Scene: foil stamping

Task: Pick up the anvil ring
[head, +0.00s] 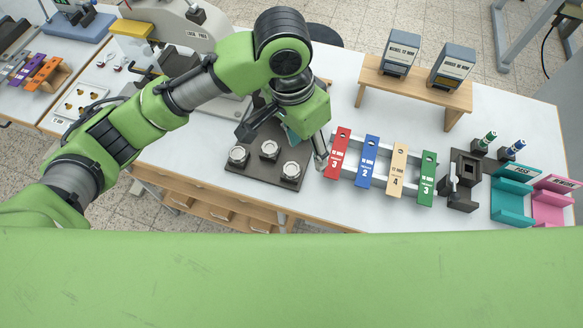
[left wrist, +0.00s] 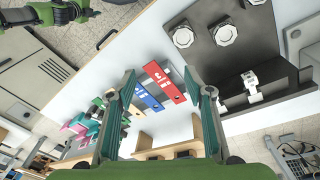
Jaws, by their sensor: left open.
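Three round metal pieces stand on a dark plate (head: 262,185): a left one (head: 238,155), a middle one (head: 269,150) and a right one (head: 290,172). I cannot tell which is the anvil ring. Two of them show in the left wrist view, one (left wrist: 182,36) beside another (left wrist: 225,35). My left gripper (head: 286,142) is open and hangs tilted above the far side of the plate. Its spread fingers (left wrist: 162,82) show in the left wrist view with nothing held between them. A green and dark part of my right arm is at that view's top left; its jaws are unclear.
A white rack holds red (head: 336,154), blue (head: 367,161), tan (head: 396,169) and green (head: 427,178) blocks right of the plate. A dark fixture (head: 464,180) and teal stand (head: 512,197) are farther right. A wooden shelf (head: 420,85) stands behind. The press (head: 190,25) is at back left.

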